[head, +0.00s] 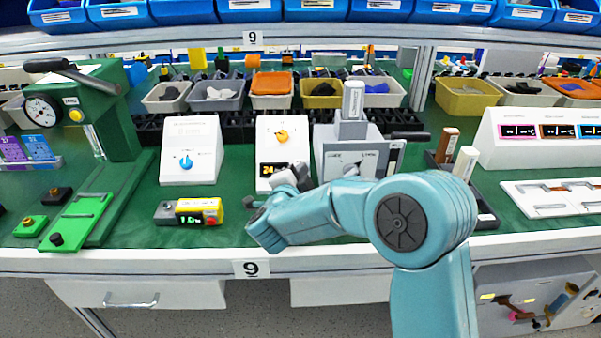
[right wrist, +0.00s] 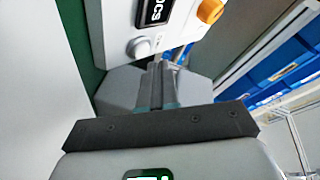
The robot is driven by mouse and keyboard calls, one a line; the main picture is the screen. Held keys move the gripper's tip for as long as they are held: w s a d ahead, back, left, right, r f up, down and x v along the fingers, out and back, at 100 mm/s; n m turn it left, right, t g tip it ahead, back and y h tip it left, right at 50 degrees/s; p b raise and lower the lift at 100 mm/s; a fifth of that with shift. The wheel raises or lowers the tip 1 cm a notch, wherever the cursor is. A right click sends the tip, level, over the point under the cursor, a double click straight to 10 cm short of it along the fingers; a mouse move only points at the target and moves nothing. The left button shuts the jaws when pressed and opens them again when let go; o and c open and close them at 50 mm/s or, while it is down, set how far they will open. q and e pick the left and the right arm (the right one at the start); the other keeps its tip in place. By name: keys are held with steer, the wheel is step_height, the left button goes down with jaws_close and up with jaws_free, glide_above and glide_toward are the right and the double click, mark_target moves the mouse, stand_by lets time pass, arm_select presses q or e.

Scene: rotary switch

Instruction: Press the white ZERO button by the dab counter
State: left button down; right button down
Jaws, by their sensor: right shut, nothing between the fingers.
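The white box with an orange knob and a dark display with amber digits (head: 272,150) stands on the green bench mat. I take it to be the dab counter; I cannot read a ZERO label. The right wrist view shows its white face with the display (right wrist: 155,10) and a round pale button (right wrist: 139,47) beside it. My right gripper (head: 290,178) is shut and empty in front of the box's lower part, hiding some of it. Its fingertips (right wrist: 158,72) are close to the button; I cannot tell whether they touch it. My left gripper is out of view.
A white box with a blue knob (head: 190,140) stands to the left, and a grey fixture (head: 345,130) close on the right. A yellow device with a green display (head: 198,211) lies in front on the left. Bins (head: 215,96) line the back.

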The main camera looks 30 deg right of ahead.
steer(key=shift+w+d+f+b, duration=0.15)
steer(key=shift+w+f+b, duration=0.15)
steer(key=shift+f+b, duration=0.05)
steer(key=shift+w+d+f+b, duration=0.1)
steer(key=shift+w+f+b, duration=0.05)
steer(key=shift+f+b, duration=0.2)
stand_by(0.9)
steer(key=shift+r, duration=0.15)
steer(key=shift+s+a+r+p, duration=0.3)
steer(key=shift+s+r, duration=0.15)
steer(key=shift+r, duration=0.05)
stand_by(0.3)
steer(key=s+r, duration=0.1)
steer(key=s+a+r+p, duration=0.1)
steer(key=r+p, duration=0.1)
steer(key=r, duration=0.1)
steer(key=shift+s+a, duration=0.35)
steer(key=shift+s, duration=0.05)
steer(key=shift+f, duration=0.1)
